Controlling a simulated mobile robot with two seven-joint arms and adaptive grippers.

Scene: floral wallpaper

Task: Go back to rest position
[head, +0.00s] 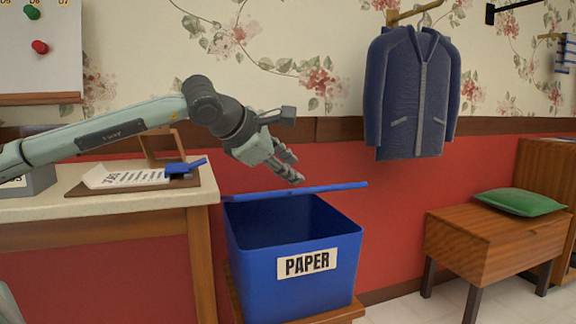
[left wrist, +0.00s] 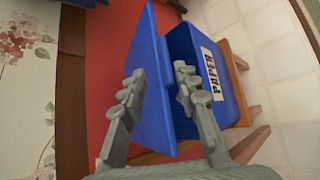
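My left gripper (head: 294,169) is above the blue bin labelled PAPER (head: 285,290), near its raised blue lid (head: 325,188). In the left wrist view its two fingers (left wrist: 160,85) are apart with nothing held between them. The lid (left wrist: 150,35) and the bin (left wrist: 188,45) show behind the fingers there. Whether a finger touches the lid is unclear. The bin is open, and its visible interior looks empty, though the bottom is hidden. My right gripper is in neither view.
A desk (head: 110,204) at left holds a paper (head: 120,177), a blue item (head: 185,166) and a grey box (head: 32,178) under my left arm. A blue jacket (head: 410,95) hangs on the wall. A wooden bench (head: 490,245) with a green cushion (head: 522,202) stands right.

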